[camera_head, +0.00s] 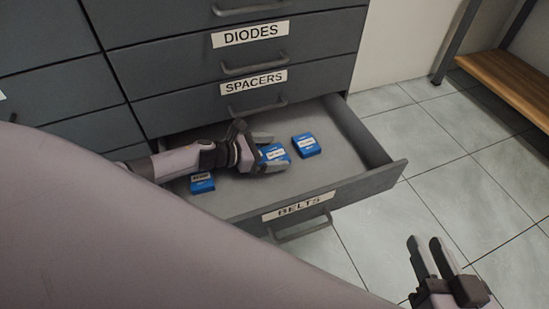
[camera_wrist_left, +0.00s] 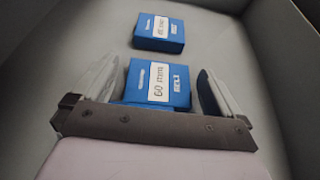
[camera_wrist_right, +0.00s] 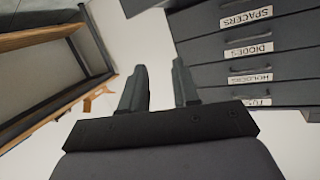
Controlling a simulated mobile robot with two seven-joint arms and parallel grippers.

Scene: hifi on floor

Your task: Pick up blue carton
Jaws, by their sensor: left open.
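Several small blue cartons lie in the open drawer. One blue carton (camera_head: 275,153) sits between the fingers of my left gripper (camera_head: 264,153). A second blue carton (camera_head: 306,145) lies just beyond, and also shows in the left wrist view (camera_wrist_left: 159,32). A third blue carton (camera_head: 202,183) lies at the drawer's left, beside my left forearm. My right gripper (camera_head: 434,258) is open and empty above the floor, outside the drawer.
The drawer labelled "BELTS" (camera_head: 372,183) is pulled out, its walls surrounding the cartons. Closed drawers labelled "SPACERS" (camera_head: 310,84) and "DIODES" (camera_head: 310,37) rise above its back. A wooden-shelved rack (camera_head: 513,80) stands at the right. The tiled floor (camera_head: 440,160) between is clear.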

